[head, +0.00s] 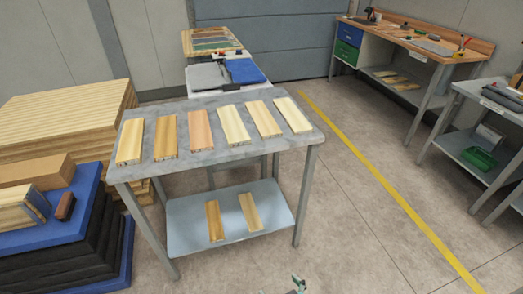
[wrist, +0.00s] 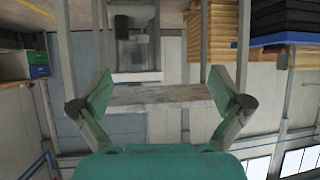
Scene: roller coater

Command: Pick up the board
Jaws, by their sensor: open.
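Several pale and reddish wooden boards lie apart in a row on the grey table (head: 225,168). From left to right they include a yellowish board (head: 130,141), a reddish board (head: 200,130) and a pale board at the right end (head: 293,115). Two more boards, (head: 214,221) and (head: 250,211), lie on the table's lower shelf (head: 185,225). My gripper (wrist: 160,93) is open with nothing between its green-padded fingers. Only a small part of my gripper (head: 298,284) shows at the bottom of the head view, in front of the table. No board is clearly visible in the wrist view, which appears upside down.
Stacked timber (head: 55,110) and a blue-topped pile (head: 70,215) stand close to the table's left. A workbench (head: 430,48) and a grey bench (head: 465,92) stand at the right. Open floor (head: 350,215) with a yellow line (head: 385,185) lies right of the table.

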